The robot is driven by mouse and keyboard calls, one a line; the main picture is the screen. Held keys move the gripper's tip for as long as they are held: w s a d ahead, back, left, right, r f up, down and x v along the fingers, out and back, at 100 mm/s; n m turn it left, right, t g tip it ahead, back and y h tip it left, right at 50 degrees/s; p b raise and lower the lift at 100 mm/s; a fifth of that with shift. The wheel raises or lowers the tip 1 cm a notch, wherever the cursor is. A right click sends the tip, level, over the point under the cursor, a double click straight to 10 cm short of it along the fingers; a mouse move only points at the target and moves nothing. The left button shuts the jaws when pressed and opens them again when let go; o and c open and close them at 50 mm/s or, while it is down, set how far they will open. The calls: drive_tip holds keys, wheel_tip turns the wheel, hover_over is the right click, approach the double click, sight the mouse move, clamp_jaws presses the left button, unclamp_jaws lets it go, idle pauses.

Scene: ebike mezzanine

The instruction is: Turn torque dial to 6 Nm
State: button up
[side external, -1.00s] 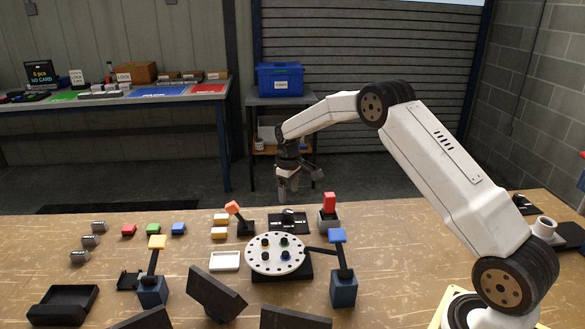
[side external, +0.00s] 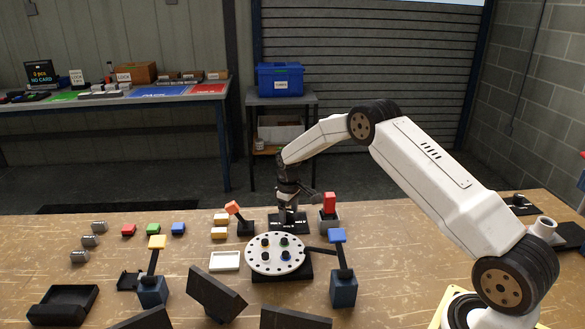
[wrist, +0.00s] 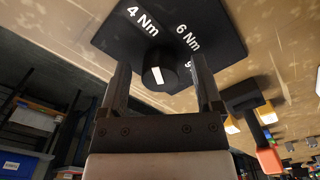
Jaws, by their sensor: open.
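The torque dial is a dark round knob with a white mark (wrist: 157,75). It stands on a black plate (wrist: 105,35), lettered "4 Nm" and "6 Nm", with a third label partly hidden by a finger. Which label the white mark points at is unclear. My gripper (wrist: 160,66) is open, one finger on each side of the knob, with gaps visible. In the side external view, my gripper (side external: 288,212) points down at the dial plate (side external: 302,226) behind the white disc, and hides the knob.
A white perforated disc (side external: 262,264) with several coloured pegs stands just in front of the dial. A red-topped switch (side external: 330,203) is close on the right, and an orange-topped lever (side external: 233,208) is on the left. Yellow blocks (side external: 220,232) lie further left.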

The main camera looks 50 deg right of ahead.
clamp_jaws()
drive_tip(key=shift+m, duration=0.4)
drive_tip(key=m, duration=0.5)
drive_tip(key=shift+a, duration=0.15)
drive_tip(key=m, duration=0.6)
drive_tip(key=shift+a, duration=0.1)
idle(0.4)
